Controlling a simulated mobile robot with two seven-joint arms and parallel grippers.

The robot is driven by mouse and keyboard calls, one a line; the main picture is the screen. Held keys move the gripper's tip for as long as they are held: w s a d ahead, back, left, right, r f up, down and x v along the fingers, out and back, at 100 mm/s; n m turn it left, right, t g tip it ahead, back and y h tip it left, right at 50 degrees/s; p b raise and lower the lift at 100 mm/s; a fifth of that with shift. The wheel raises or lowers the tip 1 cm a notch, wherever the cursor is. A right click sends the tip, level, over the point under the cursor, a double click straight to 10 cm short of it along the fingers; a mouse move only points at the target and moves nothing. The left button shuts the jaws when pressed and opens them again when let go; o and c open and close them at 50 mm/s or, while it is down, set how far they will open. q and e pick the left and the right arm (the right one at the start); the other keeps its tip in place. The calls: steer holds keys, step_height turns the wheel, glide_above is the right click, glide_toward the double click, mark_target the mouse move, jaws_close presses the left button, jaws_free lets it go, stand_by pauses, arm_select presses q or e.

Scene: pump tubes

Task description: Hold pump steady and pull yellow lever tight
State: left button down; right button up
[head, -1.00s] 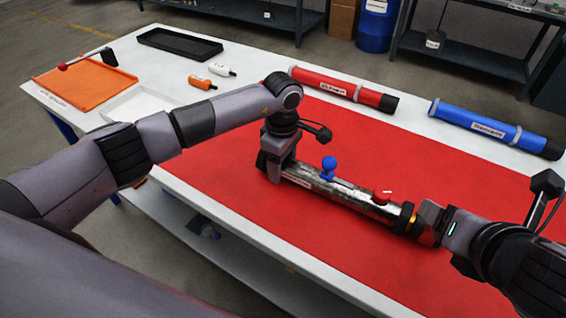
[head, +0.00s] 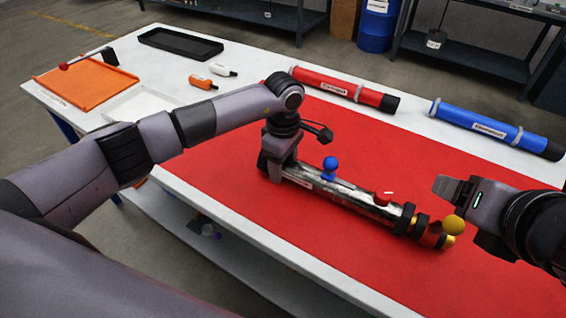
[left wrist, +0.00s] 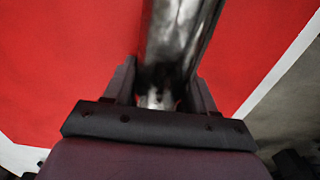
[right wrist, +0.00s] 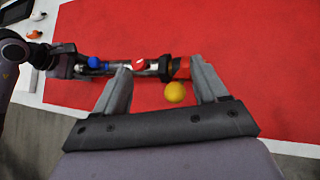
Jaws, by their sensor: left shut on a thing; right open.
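The pump (head: 340,192) is a silver tube lying on a red mat, with a blue knob (head: 329,167), a red knob (head: 383,197) and black bands. A yellow ball-ended lever (head: 453,224) is at its right end, beside a red and yellow end piece (head: 432,237). My left gripper (head: 276,172) is shut around the tube's left end; the tube also shows between its fingers in the left wrist view (left wrist: 176,40). My right gripper (head: 445,190) is open and empty, above and right of the lever. In the right wrist view the yellow ball (right wrist: 175,92) shows between the spread fingers.
A red tube (head: 340,88) and a blue tube (head: 495,127) lie along the table's far edge. An orange tray (head: 85,85), a black tray (head: 180,43) and two small bottles stand at the back left. The red mat (head: 400,150) is clear behind the pump.

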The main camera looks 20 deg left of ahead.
arm_select(q)
steer(key=shift+c, duration=1.3)
jaws_free()
steer(key=shift+d, duration=0.1)
steer(key=shift+r, duration=0.1)
